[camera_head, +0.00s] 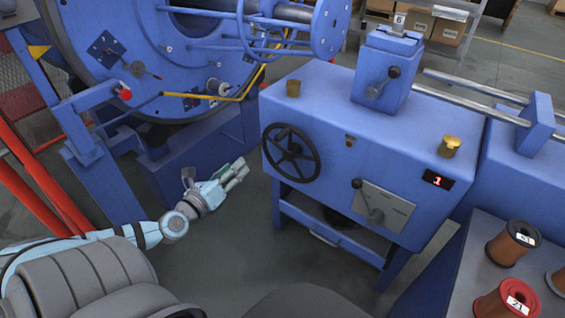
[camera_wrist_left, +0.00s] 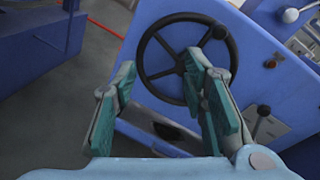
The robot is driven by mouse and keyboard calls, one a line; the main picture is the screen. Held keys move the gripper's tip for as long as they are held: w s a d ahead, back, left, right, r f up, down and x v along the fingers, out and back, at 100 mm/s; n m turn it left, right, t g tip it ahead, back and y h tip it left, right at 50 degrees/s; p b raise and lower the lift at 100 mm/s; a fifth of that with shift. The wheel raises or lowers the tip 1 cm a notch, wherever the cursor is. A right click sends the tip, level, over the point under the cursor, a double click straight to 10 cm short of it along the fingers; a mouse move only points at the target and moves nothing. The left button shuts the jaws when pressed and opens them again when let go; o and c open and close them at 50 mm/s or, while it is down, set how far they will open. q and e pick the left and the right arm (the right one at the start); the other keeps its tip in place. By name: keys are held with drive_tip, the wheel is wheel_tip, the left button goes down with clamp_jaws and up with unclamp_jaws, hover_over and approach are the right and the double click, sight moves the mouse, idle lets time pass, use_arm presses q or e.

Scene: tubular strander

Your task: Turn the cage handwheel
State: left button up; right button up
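The cage handwheel (camera_head: 291,152) is a black spoked wheel on the front face of a blue machine cabinet (camera_head: 335,118), at its left end. It also shows in the left wrist view (camera_wrist_left: 163,70), beyond and between my fingers. My left gripper (camera_head: 240,172) is left of the handwheel and a little lower in the head view, apart from it. In the left wrist view its two green-padded fingers (camera_wrist_left: 165,95) stand wide apart with nothing between them. My right gripper is not in view.
A lever on a plate (camera_head: 383,207) and a red display reading 1 (camera_head: 438,180) are right of the handwheel. A large blue round frame (camera_head: 130,60) stands behind left. Spools (camera_head: 513,243) sit at lower right. Bare floor (camera_head: 240,240) lies before the cabinet.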

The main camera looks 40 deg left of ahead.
sight(276, 140)
use_arm(q)
drive_tip(key=w+d+r+m+h, duration=0.1)
drive_tip(key=w, duration=0.1)
drive_tip(key=w+d+r+m+t+h, duration=0.1)
drive_tip(key=w+d+r, duration=0.1)
drive_tip(key=w, duration=0.1)
drive_tip(key=w+d+r+m+t, duration=0.1)
drive_tip(key=w+d, duration=0.1)
drive_tip(key=shift+w+r+m+h, duration=0.25)
drive_tip(key=shift+r+m+h, duration=0.1)
drive_tip(key=shift+m+h, duration=0.05)
drive_tip(key=w+p, duration=0.1)
drive_tip(key=w, duration=0.1)
drive_tip(key=shift+w, duration=0.35)
drive_tip(key=w, duration=0.4)
drive_tip(key=shift+w+a+f, duration=0.1)
drive_tip(key=shift+w+f, duration=0.15)
drive_tip(key=shift+w, duration=0.5)
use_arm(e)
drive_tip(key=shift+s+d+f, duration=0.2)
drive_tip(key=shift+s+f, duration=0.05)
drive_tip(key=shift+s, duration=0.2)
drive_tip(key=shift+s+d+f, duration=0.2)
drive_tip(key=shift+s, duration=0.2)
